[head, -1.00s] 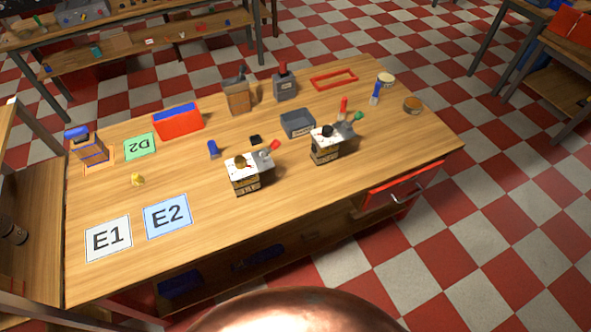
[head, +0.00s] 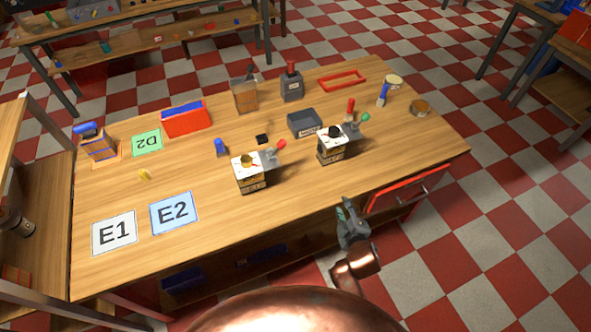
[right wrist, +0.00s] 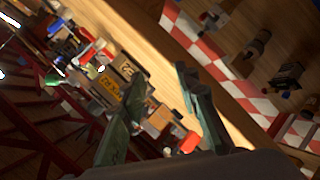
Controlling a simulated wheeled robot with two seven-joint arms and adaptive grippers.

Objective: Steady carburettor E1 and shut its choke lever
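Two carburettor-like units stand upright on the wooden table in the head view. The left unit (head: 250,178) has a white top, a yellow round part and a red-tipped lever (head: 279,145). The right unit (head: 331,150) has a white top, a black round part, and red and green tips beside it. My right gripper (head: 347,212) is near the table's front edge, in front of and apart from both units. Its fingers stand apart and empty in the right wrist view (right wrist: 160,85). My left gripper is not in view.
Flat cards marked E1 (head: 114,234) and E2 (head: 174,213) lie at the table's front left. A dark grey box (head: 304,124) sits behind the units, and a blue piece (head: 221,148) behind the left one.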

